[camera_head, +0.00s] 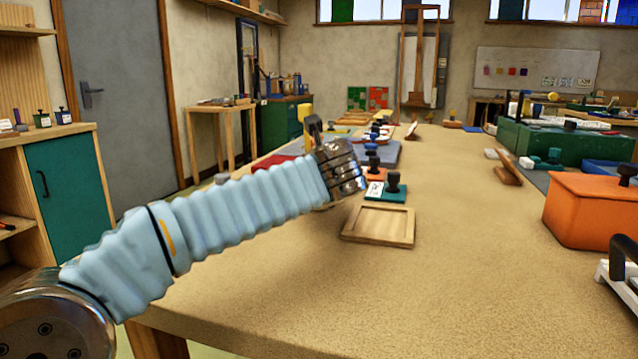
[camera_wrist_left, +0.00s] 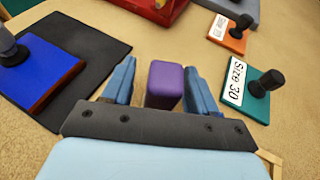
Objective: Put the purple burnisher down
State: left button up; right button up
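The purple burnisher (camera_wrist_left: 165,85) shows as a purple block between the two blue fingers of my left gripper (camera_wrist_left: 160,80) in the left wrist view. A strip of tabletop shows between it and the left-hand finger; the right-hand finger is very close to it or overlaps it in the picture. The fingers look open around it. Its lower end is hidden, so I cannot tell whether it rests on the table. In the head view my left wrist (camera_head: 340,170) hides the burnisher and the fingers. My right gripper is not in view.
A shallow wooden tray (camera_head: 378,225) lies just right of my left wrist. A teal "Size 30" block (camera_wrist_left: 250,93) and an orange block (camera_wrist_left: 230,33) stand near. A blue block (camera_wrist_left: 38,72) sits on a dark mat (camera_wrist_left: 95,60). An orange box (camera_head: 590,212) stands at the right. The table's middle is clear.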

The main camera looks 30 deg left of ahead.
pick_arm(q)
jog(key=shift+r, duration=0.15)
jog(key=shift+s+d+r, duration=0.1)
jog(key=shift+s+d, duration=0.05)
jog(key=v, duration=1.1)
jog(key=shift+s+d+r, duration=0.15)
jog(key=shift+s, duration=0.1)
